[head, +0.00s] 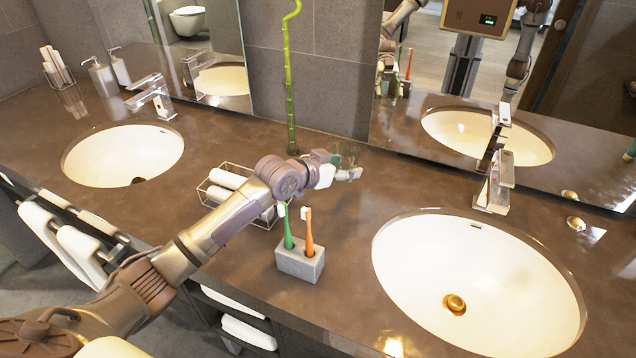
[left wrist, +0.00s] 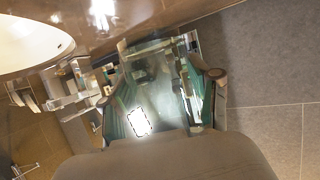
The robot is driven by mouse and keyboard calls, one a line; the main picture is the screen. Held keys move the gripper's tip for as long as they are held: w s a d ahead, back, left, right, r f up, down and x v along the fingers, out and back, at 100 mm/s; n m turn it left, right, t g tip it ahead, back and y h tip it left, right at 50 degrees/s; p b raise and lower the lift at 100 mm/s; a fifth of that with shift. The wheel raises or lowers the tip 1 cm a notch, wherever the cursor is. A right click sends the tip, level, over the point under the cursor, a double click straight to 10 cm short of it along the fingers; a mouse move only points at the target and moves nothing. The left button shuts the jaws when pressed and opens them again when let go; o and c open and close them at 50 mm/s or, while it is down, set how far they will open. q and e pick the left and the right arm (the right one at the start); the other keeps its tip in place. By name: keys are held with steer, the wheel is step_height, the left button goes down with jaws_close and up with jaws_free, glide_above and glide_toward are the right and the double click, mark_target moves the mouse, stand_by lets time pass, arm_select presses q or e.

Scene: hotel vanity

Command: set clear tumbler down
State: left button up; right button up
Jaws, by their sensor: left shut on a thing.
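The clear tumbler (left wrist: 152,75) is see-through glass and fills the space between my finger pads in the left wrist view. In the head view the tumbler (head: 344,159) is only a faint shape at the end of my left arm. My left gripper (head: 347,173) is shut on it, over the counter between the bamboo stalk and the right basin. I cannot tell whether the tumbler's base touches the counter. My right gripper is not directly in view.
A grey holder (head: 300,263) with green and orange toothbrushes stands in front. A wire rack (head: 222,186) of rolled towels lies beneath my forearm. A bamboo stalk (head: 291,95) rises behind; the mirror (head: 450,75) backs the counter. The right basin (head: 480,290) and faucet (head: 494,190) are right.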

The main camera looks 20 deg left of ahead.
arm_select(q)
steer(key=f, duration=0.3)
steer(key=shift+s+a, duration=0.15)
steer(key=shift+s, duration=0.15)
step_height(320, 180, down, 3)
steer(key=shift+w+f, duration=0.1)
steer(key=shift+w, duration=0.05)
steer(key=shift+f, duration=0.2)
steer(key=o, duration=1)
steer(key=shift+c, duration=0.2)
steer(key=o, duration=0.4)
arm_select(e)
steer(key=shift+s+a+r, duration=0.1)
steer(key=shift+s+a, duration=0.15)
steer(key=shift+s, duration=0.3)
steer(key=shift+s+a+r, duration=0.1)
steer(key=shift+s+a, duration=0.1)
steer(key=shift+s, duration=0.35)
